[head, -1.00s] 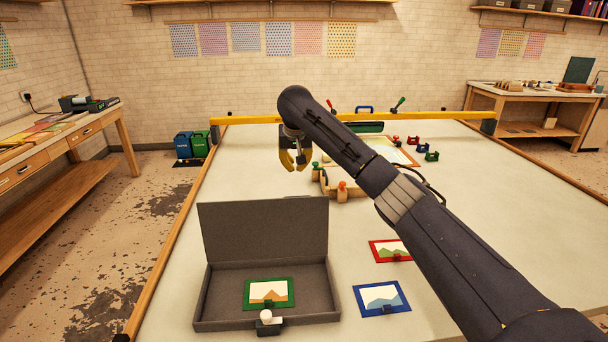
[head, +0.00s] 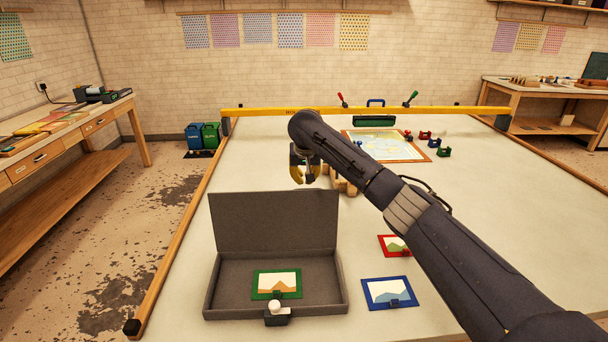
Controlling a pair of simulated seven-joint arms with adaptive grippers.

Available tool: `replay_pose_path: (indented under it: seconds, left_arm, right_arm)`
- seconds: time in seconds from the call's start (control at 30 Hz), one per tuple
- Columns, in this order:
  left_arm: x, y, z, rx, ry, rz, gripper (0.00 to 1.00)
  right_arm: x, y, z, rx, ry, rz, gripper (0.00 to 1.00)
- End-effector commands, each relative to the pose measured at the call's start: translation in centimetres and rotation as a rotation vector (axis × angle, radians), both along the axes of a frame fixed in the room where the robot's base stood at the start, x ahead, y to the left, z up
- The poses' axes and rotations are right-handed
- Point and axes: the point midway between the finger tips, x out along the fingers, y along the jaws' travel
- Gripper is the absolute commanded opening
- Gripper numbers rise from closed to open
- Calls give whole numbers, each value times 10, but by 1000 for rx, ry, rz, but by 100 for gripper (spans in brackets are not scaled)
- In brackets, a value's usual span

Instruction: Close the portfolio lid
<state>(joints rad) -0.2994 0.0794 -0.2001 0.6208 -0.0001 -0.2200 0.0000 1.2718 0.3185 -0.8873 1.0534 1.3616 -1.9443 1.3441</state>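The portfolio is a dark grey box (head: 212,302) at the front left of the table in the head view. Its lid (head: 272,222) stands up, hinged along the back edge, so the box is open. A green-framed picture (head: 277,284) lies in it. A small block with a white knob (head: 275,307) is at the box's front edge. My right gripper (head: 304,178), with yellow fingers, hangs just beyond the lid's top edge in the picture, seemingly apart from it. Its finger gap is not clear. My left gripper is out of view.
A red-framed picture (head: 393,246) and a blue-framed picture (head: 388,293) lie right of the box. Wooden pieces (head: 346,187) sit behind my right forearm, partly hidden. A framed map-like board (head: 385,146) and small coloured holders (head: 425,135) lie farther back.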

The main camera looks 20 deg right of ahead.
Motion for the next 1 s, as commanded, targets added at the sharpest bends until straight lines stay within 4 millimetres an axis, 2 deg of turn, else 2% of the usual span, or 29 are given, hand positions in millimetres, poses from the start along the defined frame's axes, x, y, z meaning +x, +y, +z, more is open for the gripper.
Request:
replay_pose_path:
  seconds: [0.33, 0.83, 1.0]
  left_arm:
    - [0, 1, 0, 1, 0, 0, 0]
    - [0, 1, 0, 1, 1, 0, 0]
    - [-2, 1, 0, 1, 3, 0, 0]
  right_arm:
    - [-18, 4, -1, 0, 0, 0, 0]
    - [-20, 5, -1, -1, -1, 1, 0]
    - [-21, 18, 1, -3, -19, 16, 0]
